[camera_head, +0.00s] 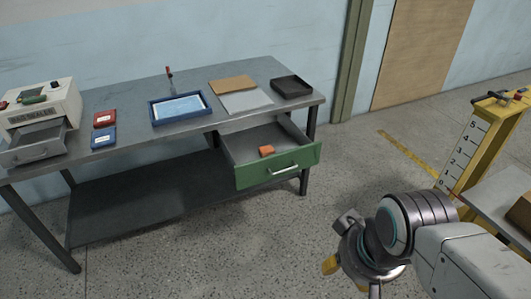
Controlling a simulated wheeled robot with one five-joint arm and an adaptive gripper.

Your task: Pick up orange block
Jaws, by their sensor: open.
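A small orange block (266,151) lies inside an open drawer (275,172) with a green front, under the right part of the grey workbench. The drawer is pulled out toward me, and the block is on its grey floor near the front panel. My gripper (350,279) is at the lower right, in front of and below the drawer, well apart from the block. It is open and points downward. Its lower end is cut off by the picture's bottom edge, and no object shows in it.
The workbench (185,136) bears a blue tray (180,108), a black tray (291,87), red and blue boxes and a white machine (42,107). A yellow post (484,150) and a second table (505,205) stand at right. Open floor lies before the drawer.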

